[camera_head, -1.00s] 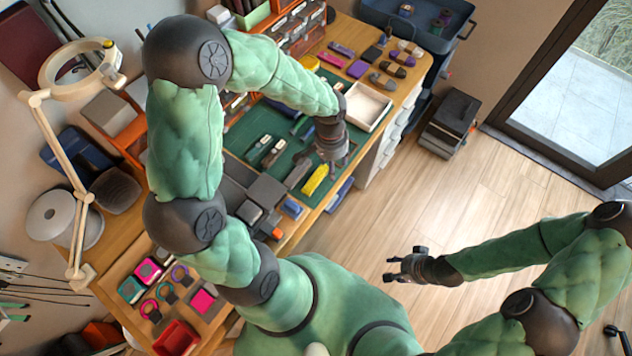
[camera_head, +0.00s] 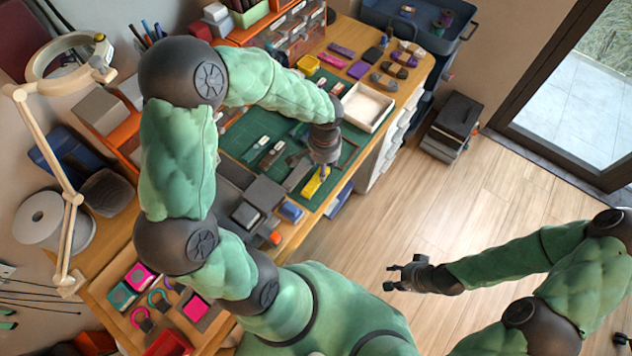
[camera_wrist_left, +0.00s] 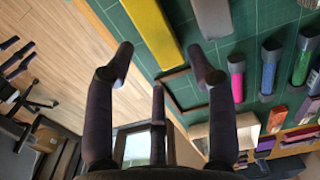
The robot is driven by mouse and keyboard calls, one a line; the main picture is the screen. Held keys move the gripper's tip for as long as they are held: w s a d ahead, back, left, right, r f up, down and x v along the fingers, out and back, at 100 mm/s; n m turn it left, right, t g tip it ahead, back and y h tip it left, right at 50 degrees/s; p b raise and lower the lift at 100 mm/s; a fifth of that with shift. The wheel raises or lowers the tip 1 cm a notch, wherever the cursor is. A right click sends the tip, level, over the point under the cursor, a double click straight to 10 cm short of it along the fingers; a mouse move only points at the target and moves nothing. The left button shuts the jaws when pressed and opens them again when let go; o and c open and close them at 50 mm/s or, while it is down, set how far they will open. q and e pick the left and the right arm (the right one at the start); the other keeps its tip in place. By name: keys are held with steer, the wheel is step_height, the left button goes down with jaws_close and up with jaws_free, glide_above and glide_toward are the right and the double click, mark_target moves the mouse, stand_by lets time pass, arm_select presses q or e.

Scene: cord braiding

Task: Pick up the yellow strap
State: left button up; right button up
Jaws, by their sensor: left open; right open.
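The yellow strap (camera_head: 314,184) lies on the green cutting mat (camera_head: 239,135) near the table's front edge. My left gripper (camera_head: 324,171) is just above it and hides its far end. In the left wrist view the strap (camera_wrist_left: 152,30) runs from the top edge, with its near end between the two spread fingertips of my left gripper (camera_wrist_left: 160,55). The fingers are open and empty; I cannot tell the exact height gap. My right gripper (camera_head: 391,276) is open and empty, out over the floor.
A grey bar (camera_wrist_left: 211,18) lies close beside the strap. Blue (camera_wrist_left: 270,68), pink and green rolled pieces lie further along. A white tray (camera_head: 367,106) stands at the table's far right.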

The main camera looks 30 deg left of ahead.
mark_target(316, 181)
arm_select(q)
step_height(316, 181, down, 4)
steer(key=shift+f+b, duration=0.15)
steer(key=shift+b, duration=0.8)
steer(key=c, duration=0.8)
